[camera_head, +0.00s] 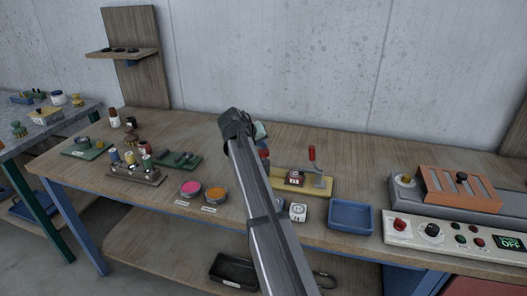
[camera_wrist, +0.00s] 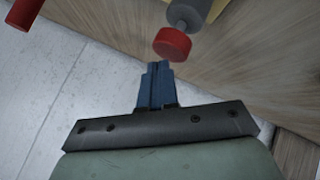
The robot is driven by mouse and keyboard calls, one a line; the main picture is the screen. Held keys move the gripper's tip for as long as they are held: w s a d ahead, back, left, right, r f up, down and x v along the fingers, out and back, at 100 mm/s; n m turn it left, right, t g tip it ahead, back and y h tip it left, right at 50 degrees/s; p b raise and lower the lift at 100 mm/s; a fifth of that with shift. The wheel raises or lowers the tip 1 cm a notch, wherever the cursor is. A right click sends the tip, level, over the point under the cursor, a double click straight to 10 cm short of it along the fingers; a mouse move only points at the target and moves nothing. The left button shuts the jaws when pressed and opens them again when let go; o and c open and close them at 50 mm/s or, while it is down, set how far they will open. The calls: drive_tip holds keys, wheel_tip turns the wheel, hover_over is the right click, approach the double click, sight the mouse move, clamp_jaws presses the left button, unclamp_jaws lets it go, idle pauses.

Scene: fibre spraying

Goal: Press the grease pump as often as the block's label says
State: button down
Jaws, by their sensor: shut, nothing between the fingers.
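My gripper (camera_wrist: 157,70) is shut and empty, its dark blue fingertips together in the wrist view. A round red cap on a grey shaft (camera_wrist: 172,44), likely the pump's knob, is just beyond the tips; whether they touch is unclear. In the head view a red knob (camera_head: 264,154) shows beside my arm, which hides part of the yellow base (camera_head: 316,187). A red-handled lever (camera_head: 312,153) rises from that base. A small red block with a pale label (camera_head: 295,178) sits at the base. A white block with dark markings (camera_head: 298,212) stands in front. Neither marking is readable.
A blue tray (camera_head: 350,217) is right of the white block. A control panel (camera_head: 458,236) and an orange slotted rack (camera_head: 460,190) are farther right. Pink (camera_head: 190,188) and orange (camera_head: 215,194) dishes and several spools are left of my arm.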

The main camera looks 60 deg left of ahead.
sight(262, 152)
drive_tip(key=shift+f, duration=1.15)
idle(1.4)
drive_tip(key=shift+r, duration=1.6)
drive_tip(key=shift+r, duration=2.5)
idle(0.5)
wheel_tip(262, 152, up, 4)
drive_tip(key=shift+f, duration=0.1)
drive_tip(key=shift+f, duration=0.1)
idle(0.4)
